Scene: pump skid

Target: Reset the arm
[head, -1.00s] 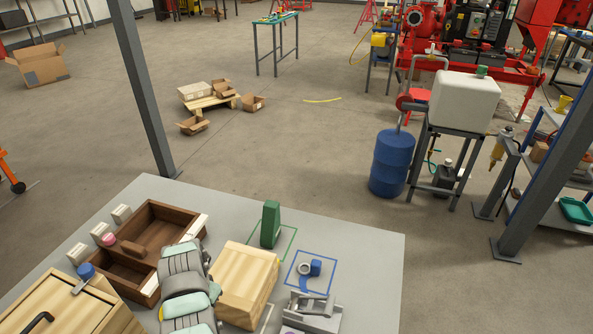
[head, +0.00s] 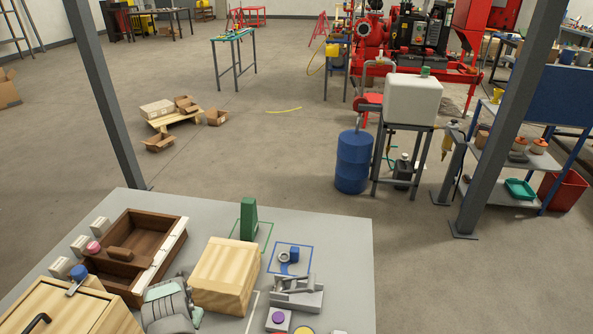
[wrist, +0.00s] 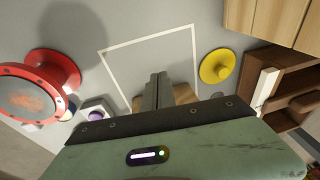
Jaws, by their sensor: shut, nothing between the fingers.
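My gripper (wrist: 157,88) shows in the wrist view with its two grey fingers together and nothing between them. It points over the grey table, at the near edge of a white outlined square (wrist: 151,40). A piece of light wood shows partly behind the fingers; I cannot tell whether it touches them. In the head view my arm (head: 168,306) enters at the bottom, left of the light wooden block (head: 225,275); the fingers are hidden there.
In the wrist view a red flanged part (wrist: 40,82), a purple button (wrist: 95,116) and a yellow disc (wrist: 216,66) surround the square. In the head view a dark wooden tray (head: 163,232), a green block (head: 249,219) and a grey fixture (head: 297,292) stand on the table.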

